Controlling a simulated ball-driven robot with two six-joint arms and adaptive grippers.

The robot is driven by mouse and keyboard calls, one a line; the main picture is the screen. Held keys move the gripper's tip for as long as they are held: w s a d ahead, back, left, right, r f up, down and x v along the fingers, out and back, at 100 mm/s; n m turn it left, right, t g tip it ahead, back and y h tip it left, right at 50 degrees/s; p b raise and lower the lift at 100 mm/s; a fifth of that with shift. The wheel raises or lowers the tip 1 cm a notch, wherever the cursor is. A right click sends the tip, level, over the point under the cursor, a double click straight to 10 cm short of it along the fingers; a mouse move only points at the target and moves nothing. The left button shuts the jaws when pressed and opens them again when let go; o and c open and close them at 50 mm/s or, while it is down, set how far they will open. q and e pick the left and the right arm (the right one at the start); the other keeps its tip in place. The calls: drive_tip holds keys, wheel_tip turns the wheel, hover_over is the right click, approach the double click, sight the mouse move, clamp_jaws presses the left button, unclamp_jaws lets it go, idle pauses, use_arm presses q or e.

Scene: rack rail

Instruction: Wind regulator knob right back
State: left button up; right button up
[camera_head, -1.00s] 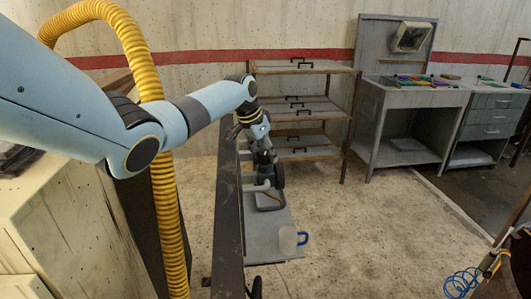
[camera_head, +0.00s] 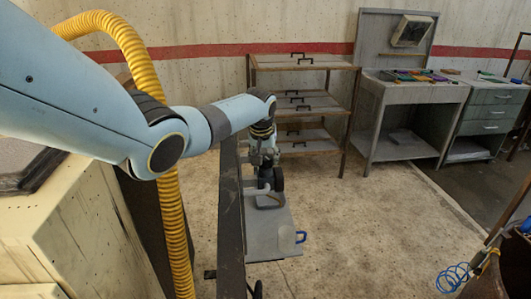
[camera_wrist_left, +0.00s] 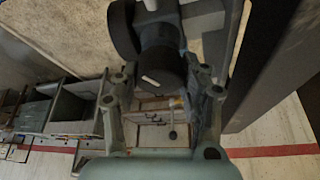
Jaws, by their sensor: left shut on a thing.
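The regulator (camera_head: 270,200) stands on a grey board beside a long dark rail, with a dark round part on its right side. Its knob (camera_wrist_left: 158,72) is a dark cylinder with a short white mark, seen close up in the left wrist view. My left gripper (camera_head: 264,158) comes down on the regulator from above. In the left wrist view the fingers of my left gripper (camera_wrist_left: 163,82) stand on both sides of the knob, shut on it. The fingers hide part of the knob in the head view. My right gripper is not in view.
The dark rail (camera_head: 230,225) runs close along the left of the regulator. A blue handle (camera_head: 301,237) shows at the board's (camera_head: 266,238) right edge. A shelf rack (camera_head: 305,103) and a grey workbench (camera_head: 412,95) stand behind.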

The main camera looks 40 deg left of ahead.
use_arm(q)
drive_tip(key=n, duration=0.3)
drive_tip(key=shift+g+y, duration=0.3)
drive_tip(key=shift+y, duration=0.1)
drive_tip(key=n+b, duration=0.1)
drive_tip(key=n, duration=0.1)
drive_tip(key=shift+f+n+g+y, duration=0.1)
drive_tip(key=shift+n+g+y, duration=0.2)
drive_tip(key=shift+g+y, duration=0.1)
drive_tip(key=n+g+b, duration=0.1)
drive_tip(key=n+b, duration=0.2)
drive_tip(key=shift+f+n, duration=0.1)
drive_tip(key=shift+n, duration=0.2)
drive_tip(key=n+g+b, duration=0.1)
drive_tip(key=n+b, duration=0.1)
drive_tip(key=shift+n+b, duration=0.3)
drive_tip(key=shift+b, duration=0.05)
drive_tip(key=shift+n+g+b, duration=0.3)
drive_tip(key=shift+n+b, duration=0.3)
drive_tip(key=shift+r, duration=0.2)
drive_tip(key=o, duration=1.2)
drive_tip(key=shift+y, duration=0.3)
drive_tip(key=shift+c, duration=0.2)
